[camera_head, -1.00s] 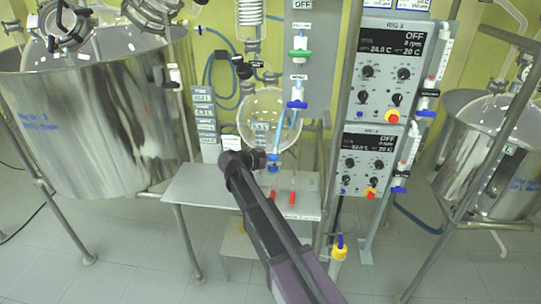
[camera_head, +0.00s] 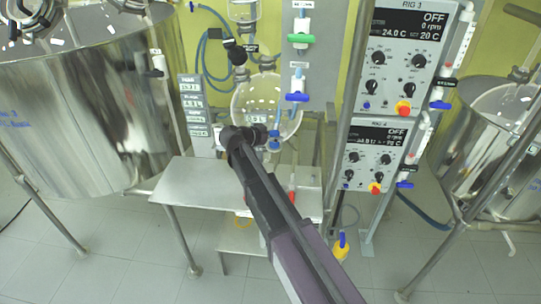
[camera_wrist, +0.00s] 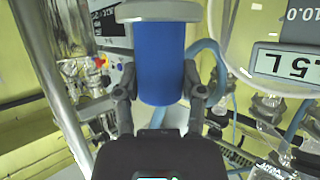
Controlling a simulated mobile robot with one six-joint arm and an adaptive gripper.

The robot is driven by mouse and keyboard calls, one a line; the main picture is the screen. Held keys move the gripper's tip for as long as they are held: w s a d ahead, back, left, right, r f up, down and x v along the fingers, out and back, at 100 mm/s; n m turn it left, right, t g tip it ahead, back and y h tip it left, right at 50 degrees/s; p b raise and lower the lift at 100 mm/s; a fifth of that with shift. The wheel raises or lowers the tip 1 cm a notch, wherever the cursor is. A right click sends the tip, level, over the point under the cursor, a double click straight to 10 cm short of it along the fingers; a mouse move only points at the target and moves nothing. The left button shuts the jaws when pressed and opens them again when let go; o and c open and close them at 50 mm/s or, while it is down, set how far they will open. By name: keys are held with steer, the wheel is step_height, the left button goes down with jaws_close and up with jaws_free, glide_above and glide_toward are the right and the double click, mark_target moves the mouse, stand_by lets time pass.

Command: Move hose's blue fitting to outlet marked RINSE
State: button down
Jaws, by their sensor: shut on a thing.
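My gripper (camera_head: 268,140) is shut on the hose's blue fitting (camera_head: 274,144), in front of the round glass vessel. In the wrist view my gripper's fingers (camera_wrist: 160,82) stand on either side of the blue fitting (camera_wrist: 160,62), which has a grey collar at its top. The light blue hose (camera_head: 278,118) rises from the fitting; a hose also curves behind the fingers in the wrist view (camera_wrist: 213,62). The grey panel has an outlet with a blue-handled valve (camera_head: 297,97) and, above it, one with a green-handled valve (camera_head: 301,39). Their small labels are unreadable, so I cannot tell which is RINSE.
The glass vessel (camera_head: 249,100) is close behind my gripper. A metal table (camera_head: 190,185) with a red-ended piece (camera_head: 292,184) is below. Control boxes (camera_head: 408,55) and a steel post stand to the right. A large steel tank (camera_head: 75,120) fills the left.

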steer(key=shift+a, duration=0.2)
steer(key=shift+f, duration=0.2)
steer(key=shift+n+t+y, duration=0.3)
steer(key=shift+n, duration=0.4)
step_height(320, 180, down, 10)
steer(key=b, duration=1)
steer(key=shift+r, duration=0.15)
steer(key=shift+f, duration=0.2)
